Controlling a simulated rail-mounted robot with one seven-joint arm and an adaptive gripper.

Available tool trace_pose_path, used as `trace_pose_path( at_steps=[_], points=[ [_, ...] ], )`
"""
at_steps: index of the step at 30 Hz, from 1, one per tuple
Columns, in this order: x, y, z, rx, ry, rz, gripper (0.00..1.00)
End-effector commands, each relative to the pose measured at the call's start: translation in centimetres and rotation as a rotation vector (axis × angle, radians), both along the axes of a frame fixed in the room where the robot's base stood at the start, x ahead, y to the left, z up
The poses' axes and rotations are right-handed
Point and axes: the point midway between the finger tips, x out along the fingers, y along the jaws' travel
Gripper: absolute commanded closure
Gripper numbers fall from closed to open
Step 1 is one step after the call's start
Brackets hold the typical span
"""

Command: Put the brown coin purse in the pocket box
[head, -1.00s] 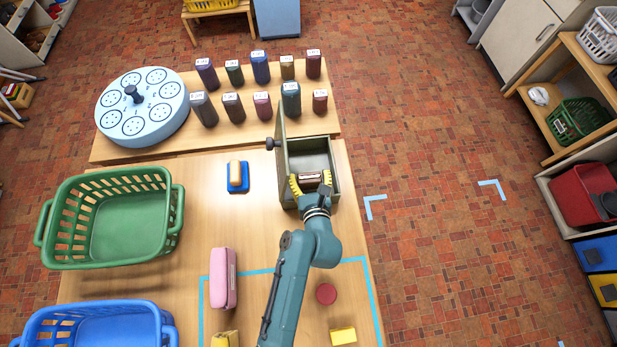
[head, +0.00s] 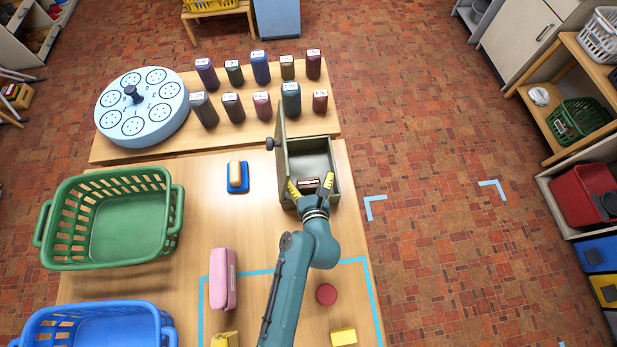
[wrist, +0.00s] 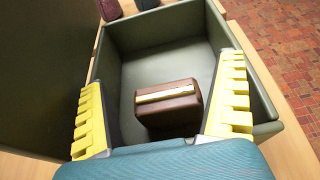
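The pocket box (head: 313,150) is a dark olive box at the right of the table, with its lid (head: 281,155) standing open on the left. The brown coin purse (wrist: 168,105), with a pale strip on top, lies inside the box near the front wall. It also shows in the head view (head: 308,184), partly hidden by my gripper. My gripper (wrist: 165,105) has its yellow fingers spread wide, one on each side of the purse and apart from it. The fingers are at the front of the box opening.
A green basket (head: 68,217) and a blue basket (head: 62,318) stand at the left. A pink case (head: 223,279), a red disc (head: 326,294) and yellow blocks (head: 343,337) lie nearer. Several labelled bottles (head: 260,68) stand behind the box.

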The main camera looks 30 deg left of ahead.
Motion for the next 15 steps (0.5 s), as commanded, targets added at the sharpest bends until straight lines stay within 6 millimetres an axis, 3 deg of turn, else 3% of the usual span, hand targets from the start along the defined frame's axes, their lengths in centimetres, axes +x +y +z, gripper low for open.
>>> trace_pose_path(
  at_steps=[7,15],
  points=[
    [-0.4,-0.2,1.5,0.000,0.002,0.000,0.00],
    [-6.3,-4.4,1.6,0.000,0.004,-0.005,0.00]
  ],
)
